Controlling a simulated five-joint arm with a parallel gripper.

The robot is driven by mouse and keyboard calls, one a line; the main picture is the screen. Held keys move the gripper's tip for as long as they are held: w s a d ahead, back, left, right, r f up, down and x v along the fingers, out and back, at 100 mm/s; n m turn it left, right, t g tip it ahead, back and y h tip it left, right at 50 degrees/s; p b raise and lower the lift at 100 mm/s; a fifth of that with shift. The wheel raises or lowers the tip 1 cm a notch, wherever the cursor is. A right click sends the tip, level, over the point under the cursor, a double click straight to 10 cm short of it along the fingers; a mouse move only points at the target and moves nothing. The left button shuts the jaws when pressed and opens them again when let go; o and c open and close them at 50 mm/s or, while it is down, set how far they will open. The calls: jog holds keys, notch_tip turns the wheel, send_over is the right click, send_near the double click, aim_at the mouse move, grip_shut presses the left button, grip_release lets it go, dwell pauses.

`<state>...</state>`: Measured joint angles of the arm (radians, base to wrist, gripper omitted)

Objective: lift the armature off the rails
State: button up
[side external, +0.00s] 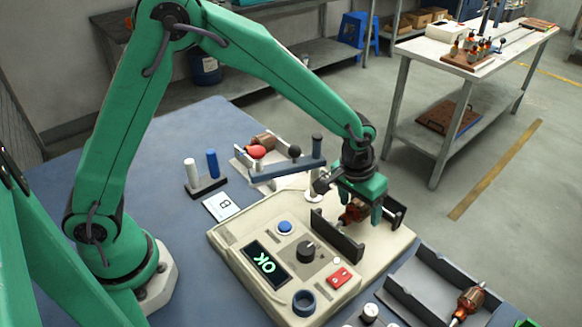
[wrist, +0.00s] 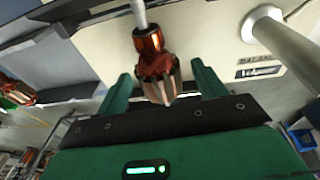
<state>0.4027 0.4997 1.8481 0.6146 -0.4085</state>
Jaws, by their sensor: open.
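The armature (side external: 351,213), with copper-brown windings and a core, lies across the two dark rails (side external: 337,238) on the beige machine. In the wrist view the armature (wrist: 150,45) shows its reddish windings, ribbed copper end and pale shaft. My gripper (side external: 359,212) points down over it with green fingers. In the wrist view my gripper (wrist: 162,78) is open, with one finger on each side of the armature and visible gaps between. In the side view the near rail and the fingers hide part of the armature.
A grey tray (side external: 425,283) at the lower right holds another armature (side external: 470,300). A grey lever arm (side external: 287,167) stands behind, close to my wrist.

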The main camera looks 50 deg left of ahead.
jog(key=c, duration=1.3)
jog(key=shift+r, duration=0.15)
jog(key=shift+r, duration=0.5)
notch_tip(320, 180, up, 3)
jog(key=shift+d+r, duration=0.1)
jog(key=shift+r, duration=0.05)
jog(key=s+d+r, duration=0.6)
jog(key=s, duration=0.3)
jog(key=shift+s+d+r, duration=0.2)
jog(key=shift+d+r, duration=0.05)
jog(key=shift+d, duration=0.1)
